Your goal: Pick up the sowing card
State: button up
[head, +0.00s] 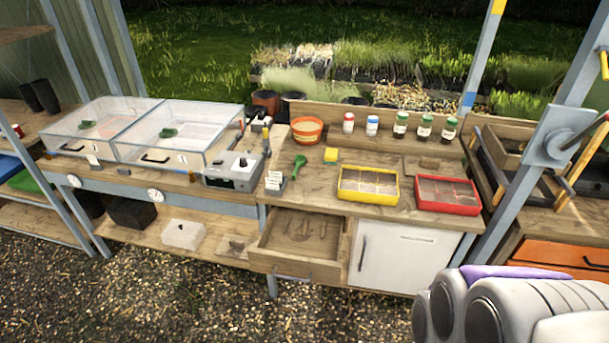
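I cannot pick out the sowing card for certain. Small white cards or labels (274,180) stand in a holder on the bench, left of a green hand tool (298,165). A pale strip (416,238) shows on the white cabinet door below the bench, too small to read. The wooden drawer (330,250) is open, with a few small dark shapes inside that I cannot identify. Part of my grey arm fills the lower right corner. My gripper's fingers are not in view.
The bench holds a yellow tray (368,199), a red tray (447,208), an orange pot (306,130), several jars and a grey device (232,177). Two clear-lidded boxes stand left. The open drawer juts forward over gravel. A blue-grey post (507,210) rises at right.

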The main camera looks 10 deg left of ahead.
aim_at(93, 159)
jog(key=u, duration=1.7)
jog(key=i, duration=0.95)
jog(key=i+j, duration=0.1)
jog(key=i, duration=0.8)
jog(key=i+j, duration=0.1)
jog(key=i, duration=0.85)
jog(key=i+z, duration=0.1)
jog(key=i, duration=0.8)
